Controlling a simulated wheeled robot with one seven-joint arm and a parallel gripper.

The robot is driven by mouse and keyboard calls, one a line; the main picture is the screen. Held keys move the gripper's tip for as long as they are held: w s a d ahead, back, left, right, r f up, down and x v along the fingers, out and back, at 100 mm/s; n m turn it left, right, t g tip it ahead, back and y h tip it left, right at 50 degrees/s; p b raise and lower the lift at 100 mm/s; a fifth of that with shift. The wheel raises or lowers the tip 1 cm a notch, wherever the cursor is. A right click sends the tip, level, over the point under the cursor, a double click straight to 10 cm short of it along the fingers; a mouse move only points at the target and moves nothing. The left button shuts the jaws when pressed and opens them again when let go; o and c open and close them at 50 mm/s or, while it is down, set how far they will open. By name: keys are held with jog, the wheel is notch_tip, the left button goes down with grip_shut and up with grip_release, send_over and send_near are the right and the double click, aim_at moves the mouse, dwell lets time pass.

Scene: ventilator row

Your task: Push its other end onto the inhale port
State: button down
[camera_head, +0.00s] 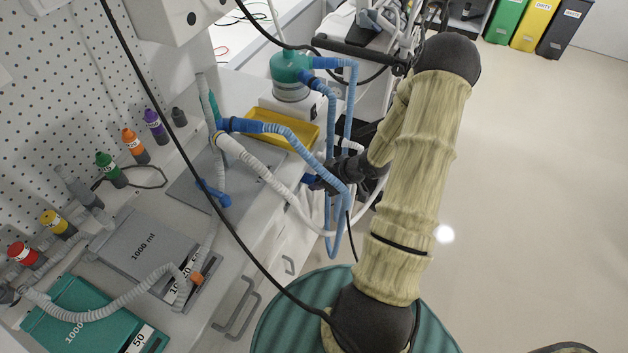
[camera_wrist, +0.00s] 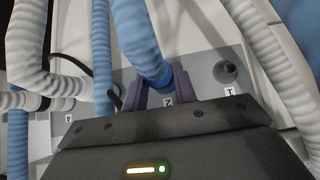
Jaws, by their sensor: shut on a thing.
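In the wrist view, the blue corrugated hose (camera_wrist: 138,35) comes down to a darker blue end cuff (camera_wrist: 181,78). My gripper (camera_wrist: 160,92) is shut on that end, one finger on each side. The cuff is over a grey panel (camera_wrist: 202,68) beside a small printed label; whether it is seated on a port there is hidden. A bare dark round port (camera_wrist: 226,71) shows to its right, with its own label. In the head view, my gripper (camera_head: 322,180) is at the ventilator's side, and the blue hose (camera_head: 290,132) runs to it from a blue connector (camera_head: 240,125).
White hoses (camera_wrist: 36,55) and more blue hose (camera_wrist: 18,130) hang close around the gripper. In the head view, a teal-topped humidifier (camera_head: 290,65) and a yellow tray (camera_head: 300,124) stand behind. Grey counter (camera_head: 240,225) lies to the left; open floor (camera_head: 530,170) lies right.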

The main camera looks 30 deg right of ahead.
jog(key=shift+s+d+p, duration=0.3)
jog(key=shift+s+d, duration=0.1)
jog(key=shift+s, duration=0.05)
jog(key=shift+s+d+p, duration=0.5)
jog(key=shift+s+d, duration=0.15)
jog(key=shift+s, duration=0.2)
jog(key=shift+s+d+p, duration=0.45)
jog(key=shift+s+d, duration=0.15)
jog(key=shift+s, duration=0.25)
notch_tip(320, 180, up, 9)
jog(key=p, duration=0.8)
jog(key=shift+p, duration=0.4)
jog(key=shift+f, duration=0.1)
